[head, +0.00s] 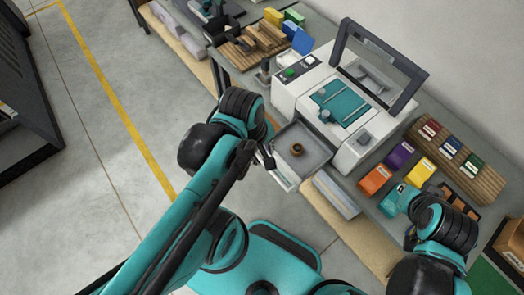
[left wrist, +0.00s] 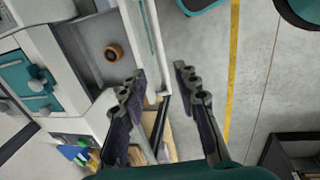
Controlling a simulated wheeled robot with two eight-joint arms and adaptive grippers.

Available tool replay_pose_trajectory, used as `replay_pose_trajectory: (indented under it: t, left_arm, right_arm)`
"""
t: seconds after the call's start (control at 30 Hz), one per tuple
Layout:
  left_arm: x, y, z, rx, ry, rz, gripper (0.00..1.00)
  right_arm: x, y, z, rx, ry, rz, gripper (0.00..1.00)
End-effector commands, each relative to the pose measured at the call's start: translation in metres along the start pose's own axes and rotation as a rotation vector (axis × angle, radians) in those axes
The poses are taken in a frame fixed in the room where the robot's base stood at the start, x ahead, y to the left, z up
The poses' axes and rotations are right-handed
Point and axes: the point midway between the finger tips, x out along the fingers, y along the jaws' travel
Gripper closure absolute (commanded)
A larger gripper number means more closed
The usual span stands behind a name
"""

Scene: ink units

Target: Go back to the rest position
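My left gripper (left wrist: 160,84) is open in the left wrist view, with its two dark fingers apart. Nothing is held between them; the edge of the pulled-out drawer and the floor show behind. In the head view my left arm reaches up from the lower left, and its gripper (head: 267,155) is mostly hidden by the arm, beside the drawer's front edge. My right arm (head: 446,222) is at the lower right, over the front of the bench. Its fingers cannot be made out.
A white machine (head: 345,95) stands on the bench with a grey drawer (head: 318,148) pulled out. A brown round part (head: 297,149) lies in the drawer. Orange (head: 375,178), purple (head: 399,154) and yellow (head: 420,170) boxes sit near my right arm.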

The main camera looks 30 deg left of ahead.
Motion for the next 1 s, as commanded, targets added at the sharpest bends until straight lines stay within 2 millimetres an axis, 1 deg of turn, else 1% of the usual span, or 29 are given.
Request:
replay_pose_trajectory:
  t: [0.47,0.57,0.67,0.77,0.8,0.9,1.0]
  left_arm:
    - [0.000,0.000,0.000,0.000,0.000,0.000,0.69]
    - [0.004,0.002,-0.001,0.040,0.008,0.012,0.69]
    - [0.016,0.010,-0.005,0.198,0.046,0.056,0.69]
    - [0.032,0.025,-0.010,0.462,0.120,0.121,0.69]
    - [0.037,0.031,-0.012,0.577,0.156,0.144,0.69]
    - [0.046,0.047,-0.017,0.844,0.255,0.189,0.69]
    - [0.050,0.059,-0.019,1.051,0.342,0.211,0.69]
  right_arm:
    - [0.000,0.000,0.000,0.000,0.000,0.000,1.00]
    - [0.003,0.000,0.002,0.000,0.000,0.000,1.00]
    - [0.013,0.000,0.009,0.000,0.000,0.000,1.00]
    - [0.028,0.000,0.020,0.000,0.000,0.000,1.00]
    - [0.033,0.000,0.024,0.000,0.000,0.000,1.00]
    - [0.045,0.000,0.032,0.000,0.000,0.000,1.00]
    - [0.053,0.000,0.038,0.000,0.000,0.000,1.00]
